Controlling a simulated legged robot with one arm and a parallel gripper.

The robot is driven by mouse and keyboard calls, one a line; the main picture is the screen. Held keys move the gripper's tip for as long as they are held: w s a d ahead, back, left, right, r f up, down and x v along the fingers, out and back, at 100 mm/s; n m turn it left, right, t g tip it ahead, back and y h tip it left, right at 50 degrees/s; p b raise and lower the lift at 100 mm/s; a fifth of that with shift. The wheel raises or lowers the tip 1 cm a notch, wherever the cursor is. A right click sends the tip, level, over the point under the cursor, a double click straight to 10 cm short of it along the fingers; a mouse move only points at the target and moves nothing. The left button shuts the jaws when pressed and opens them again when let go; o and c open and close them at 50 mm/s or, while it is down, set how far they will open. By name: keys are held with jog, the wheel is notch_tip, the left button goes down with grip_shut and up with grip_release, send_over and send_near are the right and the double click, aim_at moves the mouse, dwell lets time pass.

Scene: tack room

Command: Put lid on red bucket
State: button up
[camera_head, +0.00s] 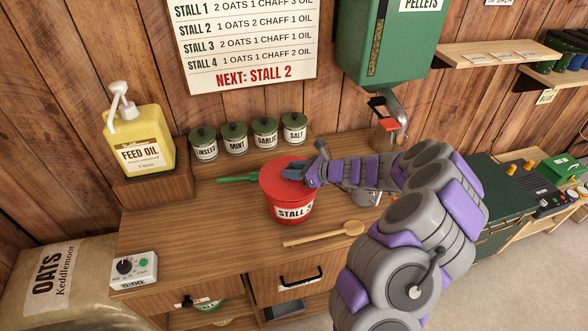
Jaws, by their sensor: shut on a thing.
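The red bucket (276,208), labelled "STALL" with a number I cannot read clearly, stands upright on the wooden bench. A flat red lid (275,177) is at the bucket's top and covers its mouth in this view. I cannot tell whether the lid is fully seated or held slightly above the rim. My gripper (308,174) reaches in from the right and is shut on the lid at its right side. The gripper hides that part of the lid.
A green handle (240,178) sticks out left of the bucket. A wooden spoon (325,234) lies in front. Several labelled jars (235,138) stand behind, the feed oil jug (137,140) at left, and a green pellet dispenser (385,45) above.

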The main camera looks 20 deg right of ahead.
jog(key=shift+f, duration=0.55)
dwell(0.4)
jog(key=o, duration=0.8)
jog(key=shift+d+r, duration=0.1)
jog(key=shift+p+v, duration=1.6)
jog(key=shift+v, duration=0.85)
jog(key=shift+p+v, duration=2.05)
jog(key=shift+v, duration=0.9)
jog(key=shift+s, duration=0.1)
